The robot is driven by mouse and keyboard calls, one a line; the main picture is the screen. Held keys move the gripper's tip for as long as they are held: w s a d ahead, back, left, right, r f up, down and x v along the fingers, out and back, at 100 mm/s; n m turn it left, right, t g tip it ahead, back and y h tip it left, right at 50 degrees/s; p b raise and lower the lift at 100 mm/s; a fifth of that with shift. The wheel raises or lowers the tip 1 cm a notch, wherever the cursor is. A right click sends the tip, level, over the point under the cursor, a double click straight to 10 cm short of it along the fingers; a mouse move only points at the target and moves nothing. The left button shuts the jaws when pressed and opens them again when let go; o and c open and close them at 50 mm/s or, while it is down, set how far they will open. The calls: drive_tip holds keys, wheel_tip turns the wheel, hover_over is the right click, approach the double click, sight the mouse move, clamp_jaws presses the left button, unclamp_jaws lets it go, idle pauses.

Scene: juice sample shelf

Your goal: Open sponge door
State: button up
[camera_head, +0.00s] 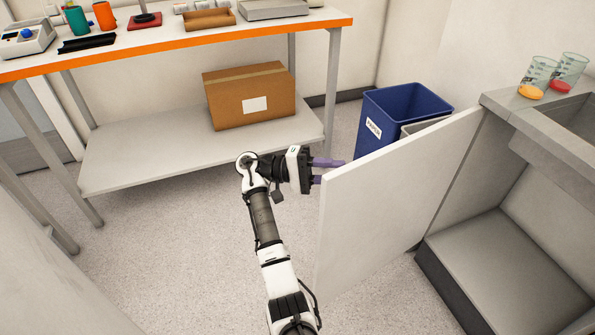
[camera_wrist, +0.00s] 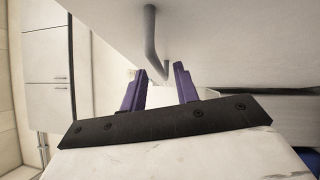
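The sponge door, a plain white panel (camera_head: 385,215), stands swung wide open from the sink cabinet in the head view. The face towards the camera looks like its inner side; no handle shows there. My gripper (camera_head: 332,171) is at the door's free edge, with its purple fingers pointing right, near the top corner. In the wrist view, a grey bar handle (camera_wrist: 150,42) runs along the pale door face (camera_wrist: 225,40). I cannot tell whether a finger touches the door.
The open cabinet has a bare grey floor (camera_head: 500,265). A blue bin (camera_head: 400,105) stands behind the door, with a grey bin beside it. Beakers (camera_head: 538,75) stand on the counter. A cardboard box (camera_head: 248,95) sits on the bench's lower shelf (camera_head: 150,160). Floor left of my arm is clear.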

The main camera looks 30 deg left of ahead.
drive_tip(key=b+v, duration=0.4)
drive_tip(key=v, duration=0.6)
drive_tip(key=shift+a, duration=0.25)
